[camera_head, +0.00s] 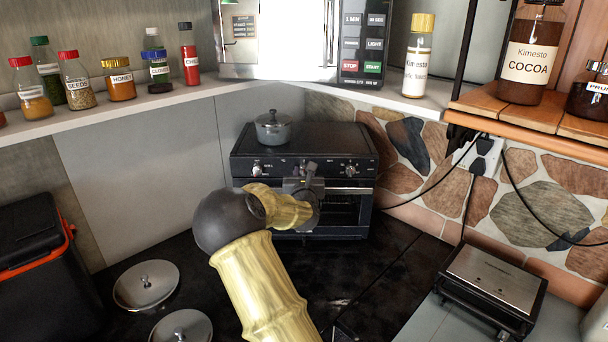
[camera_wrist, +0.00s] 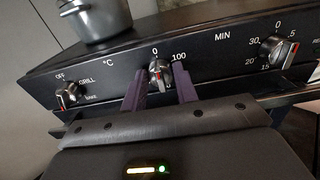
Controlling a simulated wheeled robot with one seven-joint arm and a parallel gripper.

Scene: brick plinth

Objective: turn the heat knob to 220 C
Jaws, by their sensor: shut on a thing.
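The heat knob (camera_wrist: 159,70) is the middle one on the black toaster oven (camera_head: 345,140), marked °C with 0 and 100 showing beside it in the wrist view. My gripper (camera_wrist: 160,83) has its two purple fingers on either side of this knob and is shut on it. The knob's red mark shows between the fingers; its exact setting is hard to read. The other scale numbers are hidden behind my gripper. In the head view my gripper (camera_head: 306,185) is at the oven's front and hides the knob.
A function knob (camera_wrist: 68,94) sits left of the heat knob, and a minute timer knob (camera_wrist: 278,50) sits right. A grey pot (camera_head: 272,128) stands on the oven. The oven door handle (camera_head: 349,190) runs below the panel. A sandwich press (camera_head: 492,278) is at the right.

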